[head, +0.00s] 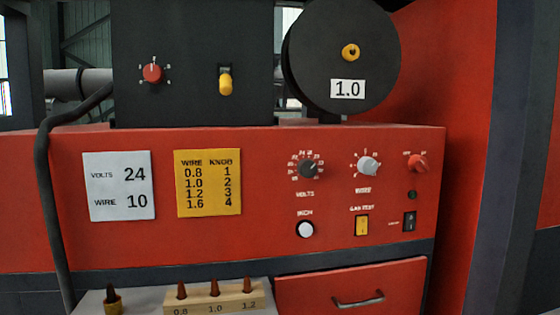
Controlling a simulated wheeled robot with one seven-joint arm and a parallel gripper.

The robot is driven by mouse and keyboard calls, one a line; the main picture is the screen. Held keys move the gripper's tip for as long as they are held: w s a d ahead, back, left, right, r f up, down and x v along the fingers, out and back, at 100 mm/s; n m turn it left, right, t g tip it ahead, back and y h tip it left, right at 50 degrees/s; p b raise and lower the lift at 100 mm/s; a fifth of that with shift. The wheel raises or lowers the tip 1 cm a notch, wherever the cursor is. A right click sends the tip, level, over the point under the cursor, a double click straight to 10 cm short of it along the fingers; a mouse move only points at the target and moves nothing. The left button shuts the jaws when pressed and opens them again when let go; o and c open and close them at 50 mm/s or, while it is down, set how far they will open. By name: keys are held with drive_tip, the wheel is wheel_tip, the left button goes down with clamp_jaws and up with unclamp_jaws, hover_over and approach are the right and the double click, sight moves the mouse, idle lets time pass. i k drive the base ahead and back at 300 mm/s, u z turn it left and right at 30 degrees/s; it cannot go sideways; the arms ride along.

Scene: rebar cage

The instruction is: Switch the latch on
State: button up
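The black box on top of the red machine carries a small lever with a yellow handle (225,84), which looks like the latch. Its yellow end points down, below a pale upper part. No label marks it, so I cannot tell from the picture which position is on. My gripper is not in the head view, and nothing touches the lever.
A red knob (153,73) sits left of the lever. A black wire spool (318,55) marked 1.0 stands to the right. The red machine front (270,235) has knobs and switches. A wooden tip holder (233,301) stands below. A dark cable (45,190) runs down the left.

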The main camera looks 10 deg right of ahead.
sight(411, 218)
drive_tip(key=z, duration=0.7)
drive_tip(key=k, duration=0.75)
drive_tip(key=u, duration=0.8)
drive_tip(key=i, duration=0.5)
drive_tip(key=z, duration=0.05)
